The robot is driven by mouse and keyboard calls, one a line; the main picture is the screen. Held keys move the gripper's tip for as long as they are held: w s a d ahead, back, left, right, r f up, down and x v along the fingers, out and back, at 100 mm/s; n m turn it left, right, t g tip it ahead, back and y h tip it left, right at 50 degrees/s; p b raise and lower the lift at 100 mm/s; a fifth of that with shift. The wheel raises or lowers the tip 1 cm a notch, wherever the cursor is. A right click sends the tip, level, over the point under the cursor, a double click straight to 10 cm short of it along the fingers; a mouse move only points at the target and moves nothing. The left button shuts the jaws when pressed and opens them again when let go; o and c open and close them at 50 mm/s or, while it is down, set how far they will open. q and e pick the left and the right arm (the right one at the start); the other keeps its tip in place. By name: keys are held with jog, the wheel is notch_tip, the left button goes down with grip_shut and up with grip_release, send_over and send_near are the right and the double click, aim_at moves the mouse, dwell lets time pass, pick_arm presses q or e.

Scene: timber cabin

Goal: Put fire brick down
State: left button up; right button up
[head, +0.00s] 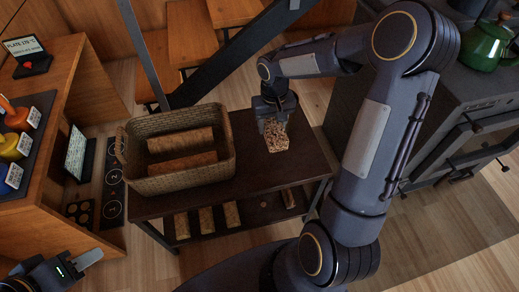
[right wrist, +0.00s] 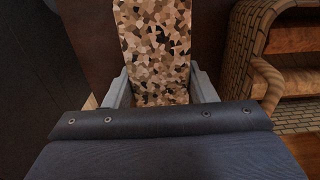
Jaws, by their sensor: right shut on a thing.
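The fire brick, a speckled tan, brown and black block, is in the head view (head: 276,136), over the right part of the dark low table (head: 262,170). It also shows in the right wrist view (right wrist: 156,45). My right gripper (head: 273,120) is shut on the brick, with a finger on either side of it in the right wrist view (right wrist: 160,88). I cannot tell whether the brick touches the table top. My left gripper (head: 84,262) is at the lower left corner of the head view, away from the table; its fingers are partly visible.
A wicker basket (head: 229,150) with two wooden pieces stands on the table, left of the brick. Several similar pieces lie on the lower shelf (head: 232,214). A dark stove (head: 470,115) with a green kettle (head: 486,46) stands to the right. A wooden counter (head: 62,85) is at left.

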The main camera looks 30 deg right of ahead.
notch_tip(320, 180, down, 9)
jog(key=shift+r+b, duration=0.1)
jog(key=shift+b, duration=0.85)
jog(key=shift+f+b, duration=0.55)
jog(key=shift+f, duration=1.35)
jog(key=shift+f, duration=0.15)
jog(key=o, duration=1.4)
